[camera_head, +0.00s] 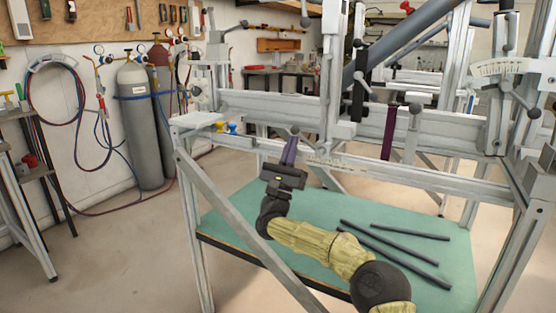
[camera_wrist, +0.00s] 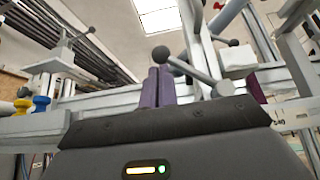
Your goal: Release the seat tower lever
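My gripper (camera_head: 291,140) reaches up from below to the front rail of the jig. Its two purple fingers (camera_wrist: 158,87) stand upright, close together, with only a thin line between them. A lever with a dark ball knob (camera_wrist: 160,52) lies just above the fingertips in the wrist view, its grey rod (camera_wrist: 195,70) sloping down to the right. I cannot tell whether the knob touches the fingers. In the head view a small dark knob (camera_head: 295,130) shows at the fingertips. The frames do not label which lever belongs to the seat tower.
Another lever (camera_head: 518,92) with dark knobs sits at the right beside a scale plate. A purple strap-like piece (camera_head: 389,133) hangs on the rail. Dark tubes (camera_head: 400,245) lie on the green shelf (camera_head: 240,215) below.

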